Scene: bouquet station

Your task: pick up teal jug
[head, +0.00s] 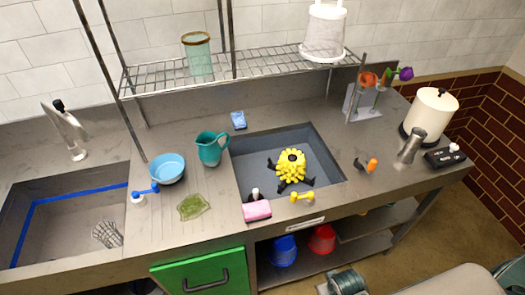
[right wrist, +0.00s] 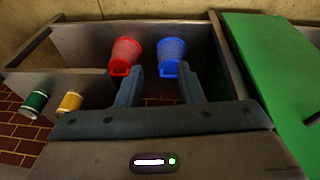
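The teal jug (head: 209,150) stands upright on the grey counter in the head view, between the light blue bowl and the inset basin. Its handle is on its upper right side. My right gripper (right wrist: 160,70) shows in the right wrist view with its two fingers apart and nothing between them. It faces the shelf under the counter, away from the jug, which is not in that view. My left gripper is in neither view.
A blue bowl (head: 167,168) is close left of the jug, a green sponge-like piece (head: 193,206) in front, and a blue packet (head: 238,120) behind right. A wire rack (head: 150,78) hangs above. Red (right wrist: 125,53) and blue (right wrist: 171,54) buckets are on the lower shelf.

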